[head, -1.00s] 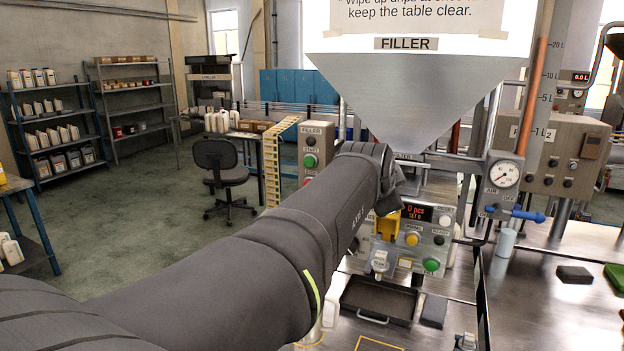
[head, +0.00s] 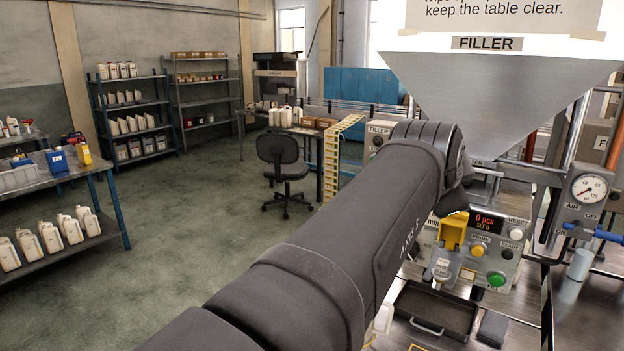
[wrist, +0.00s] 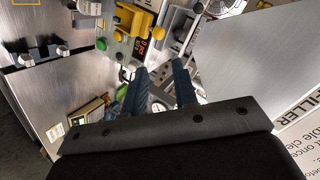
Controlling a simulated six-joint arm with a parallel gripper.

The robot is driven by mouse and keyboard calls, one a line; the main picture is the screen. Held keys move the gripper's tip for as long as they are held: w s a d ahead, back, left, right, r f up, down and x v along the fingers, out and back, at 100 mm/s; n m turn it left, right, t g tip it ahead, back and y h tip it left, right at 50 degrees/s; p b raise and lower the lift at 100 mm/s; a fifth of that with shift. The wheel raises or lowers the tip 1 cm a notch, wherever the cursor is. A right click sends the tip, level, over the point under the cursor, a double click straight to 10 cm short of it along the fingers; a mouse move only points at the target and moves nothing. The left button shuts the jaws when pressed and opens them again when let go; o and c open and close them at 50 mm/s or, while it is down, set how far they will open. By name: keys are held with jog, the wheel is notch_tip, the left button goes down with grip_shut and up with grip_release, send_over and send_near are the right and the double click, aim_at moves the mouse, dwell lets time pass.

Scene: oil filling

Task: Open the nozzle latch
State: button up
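The filler's steel hopper (head: 490,95) hangs above a control panel (head: 505,235) with a red display and buttons. A yellow bracket (head: 453,232) sits beside the display. I cannot pick out the nozzle latch for sure; the area under the hopper is partly hidden by my arm in the head view. In the wrist view my gripper (wrist: 161,78) shows two dark fingers with a gap between them and nothing clearly held. The fingers point towards the filler front, with the yellow bracket (wrist: 132,20) beyond them and the hopper wall (wrist: 250,45) to their right.
A dark tray (head: 435,308) with a handle lies below the panel. A pressure gauge (head: 590,188) with a blue valve handle (head: 590,232) stands to the right. A chair (head: 283,165) and shelves (head: 135,115) are further off, with open floor between.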

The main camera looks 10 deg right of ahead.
jog(key=w+a+t, duration=0.1)
jog(key=w, duration=0.1)
jog(key=w+a+t, duration=0.1)
jog(key=w, duration=0.1)
jog(key=w+a+t, duration=0.1)
jog(key=w, duration=0.1)
jog(key=shift+w+r, duration=0.2)
jog(key=shift+w, duration=0.1)
grip_shut()
jog(key=w+a+m+t+h, duration=0.1)
jog(key=w+a+m+t, duration=0.15)
jog(key=w, duration=0.25)
jog(key=m+g+h, duration=0.8)
jog(key=m+g, duration=0.1)
jog(key=m, duration=0.1)
send_near(453, 226)
jog(key=w+d+r, duration=0.3)
jog(key=d+r, duration=0.2)
jog(key=d, duration=0.2)
jog(key=shift+w, duration=0.2)
